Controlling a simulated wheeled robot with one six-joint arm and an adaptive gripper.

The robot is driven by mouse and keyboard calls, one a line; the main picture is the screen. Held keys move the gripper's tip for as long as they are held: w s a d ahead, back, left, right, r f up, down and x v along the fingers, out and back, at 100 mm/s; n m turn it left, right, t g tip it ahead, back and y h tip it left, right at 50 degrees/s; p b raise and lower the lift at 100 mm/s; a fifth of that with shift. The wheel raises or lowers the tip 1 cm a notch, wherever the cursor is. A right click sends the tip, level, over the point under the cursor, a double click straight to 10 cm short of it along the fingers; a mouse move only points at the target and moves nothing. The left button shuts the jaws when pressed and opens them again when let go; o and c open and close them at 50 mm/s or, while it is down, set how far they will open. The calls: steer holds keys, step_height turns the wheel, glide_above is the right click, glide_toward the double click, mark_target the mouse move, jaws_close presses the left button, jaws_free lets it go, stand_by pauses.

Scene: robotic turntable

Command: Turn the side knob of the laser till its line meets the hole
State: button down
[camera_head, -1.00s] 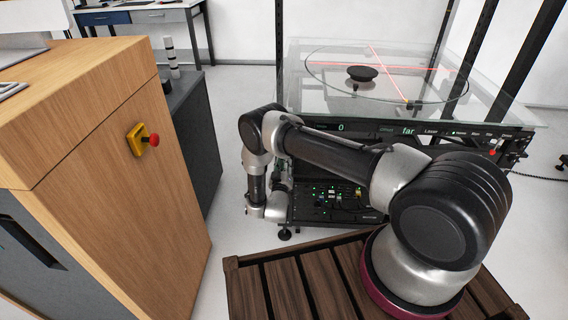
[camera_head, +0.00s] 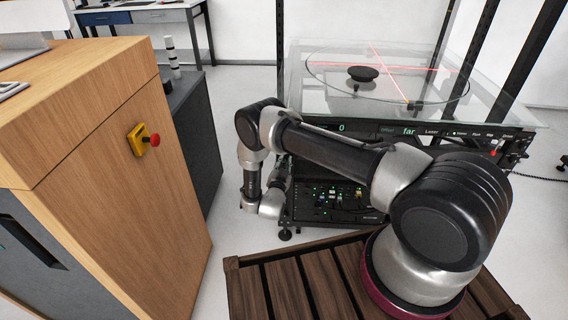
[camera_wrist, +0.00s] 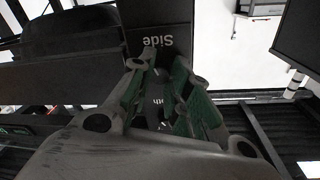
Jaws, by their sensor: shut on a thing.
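In the wrist view my gripper (camera_wrist: 160,72) has its green-padded fingers closed around a dark part, which fits the side knob (camera_wrist: 154,92); the fingers hide most of it. A dark panel (camera_wrist: 158,18) beyond the fingertips carries an upside-down "Side" label (camera_wrist: 167,41). In the head view red laser lines (camera_head: 434,66) cross on the glass turntable top (camera_head: 325,88). A small black disc (camera_head: 362,73) stands on the glass. I cannot make out the hole.
The turntable's front panel (camera_head: 465,131) shows "0" and "far". Dark upright posts (camera_head: 528,48) stand on its right. A wooden cabinet (camera_head: 105,215) with a red button (camera_head: 154,140) stands at left.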

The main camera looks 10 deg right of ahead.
steer(key=m, duration=0.4)
steer(key=shift+m, duration=0.3)
steer(key=shift+m+g, duration=0.4)
steer(key=shift+m, duration=1.2)
steer(key=c, duration=1.3)
jaws_free()
steer(key=shift+m, duration=0.3)
steer(key=v, duration=1.2)
